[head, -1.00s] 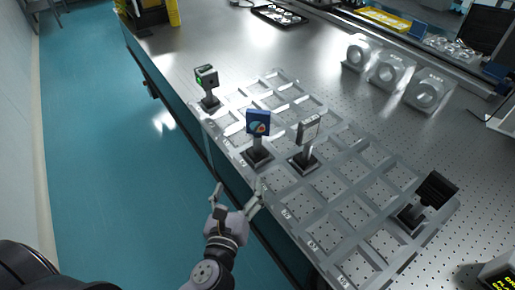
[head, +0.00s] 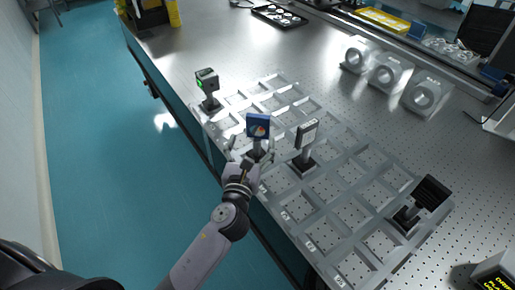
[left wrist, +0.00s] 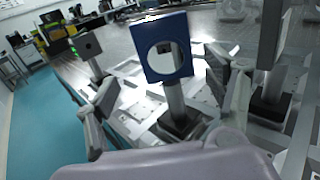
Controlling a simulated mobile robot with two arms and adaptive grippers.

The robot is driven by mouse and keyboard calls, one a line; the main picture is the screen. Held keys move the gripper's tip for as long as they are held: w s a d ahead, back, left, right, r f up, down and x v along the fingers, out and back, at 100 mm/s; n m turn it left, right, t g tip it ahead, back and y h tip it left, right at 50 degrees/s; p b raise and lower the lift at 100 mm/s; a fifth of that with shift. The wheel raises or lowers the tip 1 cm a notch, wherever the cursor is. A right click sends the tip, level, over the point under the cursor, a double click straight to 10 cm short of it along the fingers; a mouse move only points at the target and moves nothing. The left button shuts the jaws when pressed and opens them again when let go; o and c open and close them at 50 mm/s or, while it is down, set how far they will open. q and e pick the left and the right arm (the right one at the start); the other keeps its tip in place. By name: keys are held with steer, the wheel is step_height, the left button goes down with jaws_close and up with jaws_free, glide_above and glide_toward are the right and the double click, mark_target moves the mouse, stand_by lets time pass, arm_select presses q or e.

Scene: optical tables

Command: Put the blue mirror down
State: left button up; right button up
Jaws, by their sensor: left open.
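My left gripper (head: 252,151) is open, low at the mirror's post, with a finger to each side in the picture. It hides part of the base. In the left wrist view the blue mirror (left wrist: 166,48) stands ahead between the spread fingers, with no clear contact. My right gripper is not in view.
A grey-framed optic (head: 307,134) stands close to the right of the blue mirror. A green-marked mount (head: 207,82) stands at left and a black optic (head: 432,192) at right. Several round-holed grey blocks (head: 389,74) stand farther back. Several rack cells are empty.

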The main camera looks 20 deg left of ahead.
mark_target(258, 130)
arm_select(q)
steer(key=w, duration=0.4)
steer(key=shift+w+d+r+p, duration=0.15)
steer(key=shift+w+r+p, duration=0.1)
steer(key=shift+r+p, duration=0.1)
steer(key=shift+w+f, duration=0.15)
steer(key=shift+w, duration=0.25)
jaws_close()
stand_by(0.4)
